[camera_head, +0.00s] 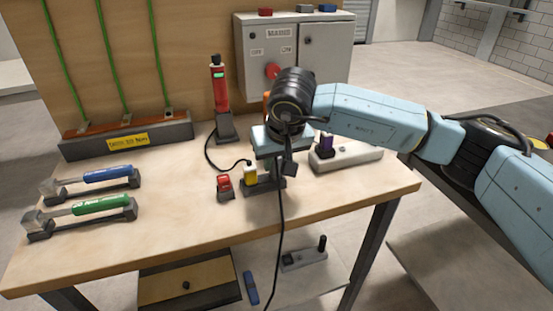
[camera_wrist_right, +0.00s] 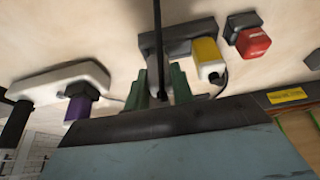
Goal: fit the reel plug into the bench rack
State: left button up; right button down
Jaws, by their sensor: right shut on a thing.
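My right gripper (camera_head: 283,156) is over the bench, pointing down, and is shut on the reel plug (camera_head: 289,168), a small dark plug with a black cable hanging over the bench's front edge. In the right wrist view its green fingers (camera_wrist_right: 158,88) stand either side of the cable (camera_wrist_right: 157,42), and the plug is mostly hidden. The dark grey bench rack (camera_head: 263,187) lies just below and left of the plug, with a yellow plug (camera_head: 250,174) at its left end. The rack also shows in the wrist view (camera_wrist_right: 178,32). I cannot tell whether the held plug touches it.
A red plug (camera_head: 224,183) stands left of the rack. A white power strip (camera_head: 350,155) with a purple plug (camera_head: 326,142) is at right. A red device (camera_head: 220,90) and a grey control box (camera_head: 325,45) stand behind. Blue- and green-handled tools (camera_head: 105,174) lie left.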

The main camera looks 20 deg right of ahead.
jog(key=shift+f+b, duration=0.6)
jog(key=shift+f, duration=0.05)
jog(key=c, duration=0.6)
grip_release()
jog(key=shift+c, duration=0.2)
jog(key=shift+r, duration=0.15)
jog(key=shift+r+p, duration=2.4)
jog(key=shift+r, duration=1.55)
jog(key=shift+f, duration=0.1)
